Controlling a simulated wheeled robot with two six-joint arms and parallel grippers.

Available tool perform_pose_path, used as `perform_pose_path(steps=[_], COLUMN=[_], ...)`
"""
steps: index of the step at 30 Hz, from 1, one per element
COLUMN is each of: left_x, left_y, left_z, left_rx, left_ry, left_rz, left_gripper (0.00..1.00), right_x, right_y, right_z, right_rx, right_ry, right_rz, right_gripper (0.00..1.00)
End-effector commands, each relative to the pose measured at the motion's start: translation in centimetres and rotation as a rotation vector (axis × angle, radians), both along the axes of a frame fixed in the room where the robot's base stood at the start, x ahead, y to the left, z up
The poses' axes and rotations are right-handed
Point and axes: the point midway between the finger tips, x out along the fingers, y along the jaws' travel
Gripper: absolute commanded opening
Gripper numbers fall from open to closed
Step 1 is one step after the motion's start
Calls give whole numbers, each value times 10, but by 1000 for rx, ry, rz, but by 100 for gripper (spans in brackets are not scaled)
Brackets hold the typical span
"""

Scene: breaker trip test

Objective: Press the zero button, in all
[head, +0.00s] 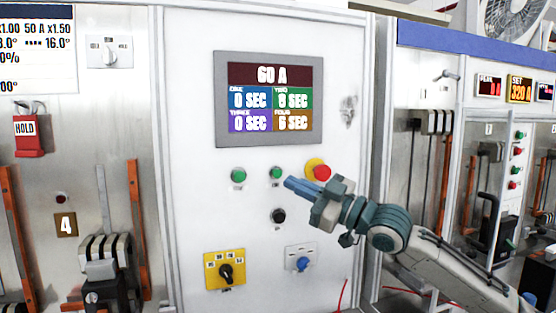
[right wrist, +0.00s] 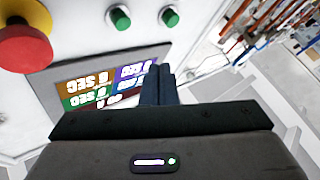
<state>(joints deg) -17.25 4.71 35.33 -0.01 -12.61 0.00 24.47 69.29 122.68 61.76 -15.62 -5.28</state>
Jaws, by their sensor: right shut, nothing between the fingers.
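The panel carries a left green button (head: 238,176), a right green button (head: 276,173), a black button (head: 278,216) and a red button on a yellow base (head: 321,172). Their small labels are too small to read, so I cannot tell which is the zero button. My right gripper (head: 288,183) is shut and empty, its tips just below and right of the right green button in the head view; contact cannot be told. In the right wrist view its shut fingers (right wrist: 158,84) overlap the screen (right wrist: 85,92). My left gripper is not in view.
The screen (head: 268,99) reads 60 A, with 6 SEC in box four. Below are a yellow rotary selector (head: 225,270) and a blue knob (head: 303,264). A red HOLD lockout (head: 28,136) hangs at left. A second cabinet with displays (head: 519,89) stands at right.

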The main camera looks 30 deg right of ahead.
Motion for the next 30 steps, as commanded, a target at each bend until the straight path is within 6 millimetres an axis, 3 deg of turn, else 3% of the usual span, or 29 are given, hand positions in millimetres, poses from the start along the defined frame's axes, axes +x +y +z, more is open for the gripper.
perform_pose_path(steps=[3, 12, 30], left_x=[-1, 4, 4], left_y=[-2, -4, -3], left_z=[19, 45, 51], left_rx=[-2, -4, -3], left_ry=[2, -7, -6], left_rz=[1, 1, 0], left_gripper=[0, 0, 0], right_x=[12, 40, 50], right_y=[-3, -9, -11], right_z=[5, 3, -1], right_rx=[8, 6, 0], right_ry=[4, 0, -2], right_rz=[1, 1, 4], right_gripper=[0, 0, 0])
